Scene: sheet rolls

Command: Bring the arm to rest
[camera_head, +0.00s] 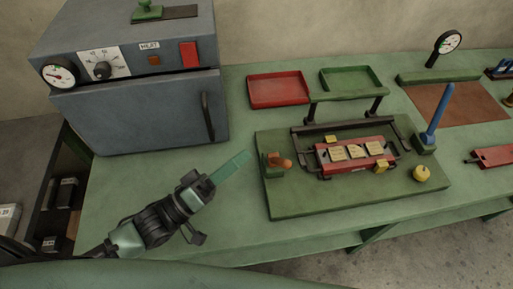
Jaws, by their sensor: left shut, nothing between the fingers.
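My left arm comes in from the lower left. Its gripper (230,168) is shut and empty, with pale green fingers pointing up and to the right. It appears over the green bench top, left of the green base plate of a fixture and apart from it. My right gripper does not show.
A grey oven (140,112) stands at the back left. A green base plate (300,203) carries a red holder (325,167) with several small tan pieces. A red tray (279,90) and a green tray (352,79) lie behind.

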